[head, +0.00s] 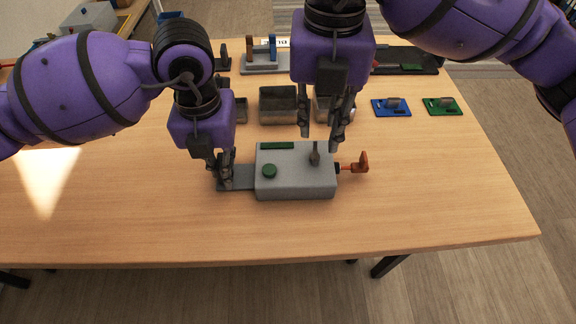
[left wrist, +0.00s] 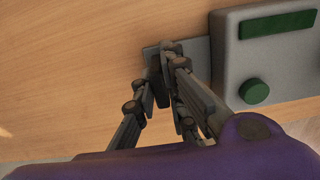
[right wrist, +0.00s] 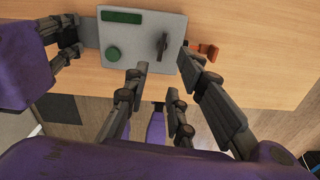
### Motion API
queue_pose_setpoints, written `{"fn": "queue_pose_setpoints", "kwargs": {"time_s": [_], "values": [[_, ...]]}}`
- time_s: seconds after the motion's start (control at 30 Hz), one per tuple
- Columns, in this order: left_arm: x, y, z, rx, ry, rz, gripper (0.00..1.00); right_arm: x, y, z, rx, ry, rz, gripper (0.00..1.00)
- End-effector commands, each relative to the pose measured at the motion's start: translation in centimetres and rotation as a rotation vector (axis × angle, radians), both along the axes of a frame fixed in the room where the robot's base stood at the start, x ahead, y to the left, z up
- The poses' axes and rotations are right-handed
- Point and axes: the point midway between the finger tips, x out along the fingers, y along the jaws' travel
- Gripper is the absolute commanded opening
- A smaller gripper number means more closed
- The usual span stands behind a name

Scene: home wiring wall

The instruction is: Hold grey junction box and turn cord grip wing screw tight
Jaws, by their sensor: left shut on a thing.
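The grey junction box (head: 296,179) lies on the wooden table with a green label strip, a round green button (head: 269,171) and a dark lever on its top. A flat grey tab (head: 241,177) sticks out from its left side. The orange wing screw (head: 359,164) of the cord grip sticks out at the right side; it also shows in the right wrist view (right wrist: 208,52). My left gripper (head: 222,179) is shut on the tab; the left wrist view shows its fingers (left wrist: 168,60) there. My right gripper (head: 320,142) is open and empty, above the box's right part.
Grey bins (head: 279,104) stand behind the box. A blue piece (head: 391,107) and a green piece (head: 442,106) lie at the back right. A grey rack (head: 264,62) and a dark tray (head: 405,61) are at the far edge. The table right of the wing screw is clear.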

Motion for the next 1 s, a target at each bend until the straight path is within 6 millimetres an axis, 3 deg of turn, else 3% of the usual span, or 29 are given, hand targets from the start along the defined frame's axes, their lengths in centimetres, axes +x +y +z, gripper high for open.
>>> {"fn": "queue_pose_setpoints", "kwargs": {"time_s": [0.5, 1.0], "values": [[0.0, 0.0, 0.0, 0.0, 0.0, 0.0, 0.0, -0.1, 0.0, -6.8, 0.0, 0.002, 0.0, 0.24], [0.0, 0.0, 0.0, 0.0, 0.0, 0.0, 0.0, 0.0, 0.0, -8.1, -0.001, 0.0, 0.0, 0.24]]}}
